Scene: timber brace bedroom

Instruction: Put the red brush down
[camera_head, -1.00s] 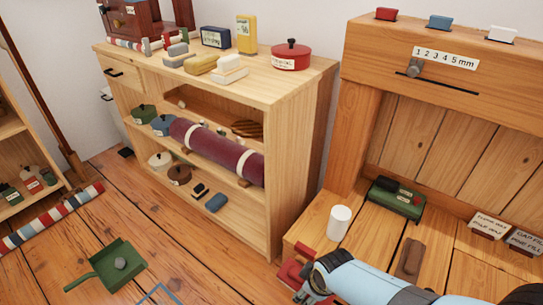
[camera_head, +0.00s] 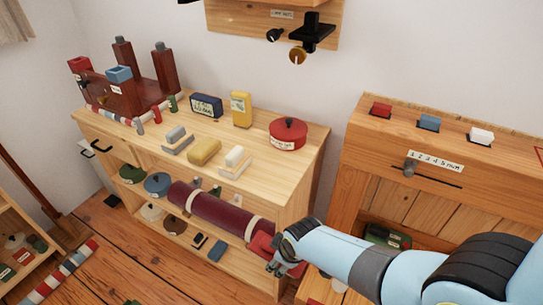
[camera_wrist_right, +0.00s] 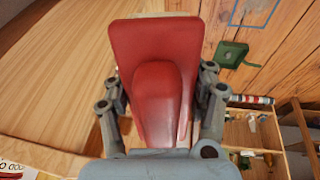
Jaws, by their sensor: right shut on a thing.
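My right gripper (camera_head: 277,257) is shut on the red brush (camera_head: 262,244), in front of the lower right corner of the pale wooden shelf unit (camera_head: 290,190). In the right wrist view the red brush (camera_wrist_right: 155,90) fills the middle between the grey fingers, its broad flat red part at the top and a rounded red grip towards me. A pale wooden surface (camera_wrist_right: 60,75) lies beyond it on the left. I cannot tell whether the brush touches anything. My left gripper is not in view.
A red lidded pot (camera_head: 288,134), a yellow block (camera_head: 204,151) and boxes stand on the shelf unit's top. A purple roll (camera_head: 210,208) lies on a shelf below. The wrist view shows a green dustpan (camera_wrist_right: 231,54) on the floor.

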